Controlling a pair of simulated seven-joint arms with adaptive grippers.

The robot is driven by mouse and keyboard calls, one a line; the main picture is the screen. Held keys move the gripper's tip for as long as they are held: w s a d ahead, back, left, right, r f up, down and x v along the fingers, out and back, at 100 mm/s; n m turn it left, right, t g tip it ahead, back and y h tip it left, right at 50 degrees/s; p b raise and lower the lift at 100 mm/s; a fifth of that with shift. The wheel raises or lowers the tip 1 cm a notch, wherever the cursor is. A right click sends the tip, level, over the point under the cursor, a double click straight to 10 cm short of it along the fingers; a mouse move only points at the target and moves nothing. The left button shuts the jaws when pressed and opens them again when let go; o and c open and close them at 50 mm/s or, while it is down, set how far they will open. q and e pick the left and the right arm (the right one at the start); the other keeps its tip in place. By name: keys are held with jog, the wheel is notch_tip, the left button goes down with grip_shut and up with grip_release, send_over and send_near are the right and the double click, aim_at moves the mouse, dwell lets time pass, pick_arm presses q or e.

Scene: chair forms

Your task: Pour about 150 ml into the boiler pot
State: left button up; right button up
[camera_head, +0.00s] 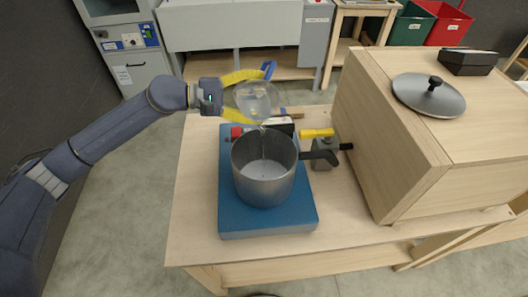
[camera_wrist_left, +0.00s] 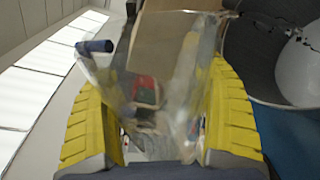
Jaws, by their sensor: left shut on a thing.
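The boiler pot (camera_head: 264,185) is a grey metal pot, open at the top, with a black side handle. It stands upright on a blue base (camera_head: 231,215). My left gripper (camera_head: 243,97), with yellow fingers, is shut on a clear jug (camera_head: 259,98) just behind the pot. The jug is tilted with its lip over the pot's back rim. A thin clear stream seems to run from the lip into the pot. In the left wrist view the jug (camera_wrist_left: 160,85) sits between both fingers, and the pot (camera_wrist_left: 265,65) is at the upper right. My right gripper is out of view.
A wooden box (camera_head: 390,150) stands right of the pot, carrying a round grey lid (camera_head: 420,100) and a black box (camera_head: 468,62). A grey block (camera_head: 324,160) and a yellow item (camera_head: 316,133) lie by the pot's handle. The table's front left (camera_head: 195,210) is bare.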

aim_at(265, 102)
pick_arm(q)
jog(key=shift+r+n, duration=0.2)
jog(key=shift+n, duration=0.5)
jog(key=shift+f+n+g, duration=0.3)
jog(key=shift+f+n, duration=0.35)
jog(key=shift+n, duration=0.05)
jog(key=shift+r+n+h, duration=0.1)
jog(key=shift+n+h, duration=0.2)
dwell(0.7)
jog(key=shift+w+n, duration=0.2)
jog(key=shift+n, duration=0.4)
jog(key=w+f+n, duration=0.1)
jog(key=f+n, duration=0.1)
jog(key=shift+w+a+n+g, duration=0.2)
jog(key=shift+w+n+g, duration=0.1)
jog(key=shift+w+n, duration=0.1)
jog(key=shift+w+a+f+n+h+b, duration=0.2)
jog(key=shift+w+f+n, duration=0.25)
jog(key=shift+n, duration=0.6)
jog(key=shift+w+f+n+h+b, duration=0.1)
jog(key=shift+w+f+n+h, duration=0.35)
jog(key=shift+n, duration=0.6)
jog(key=shift+f, duration=0.1)
jog(key=shift+s, duration=0.1)
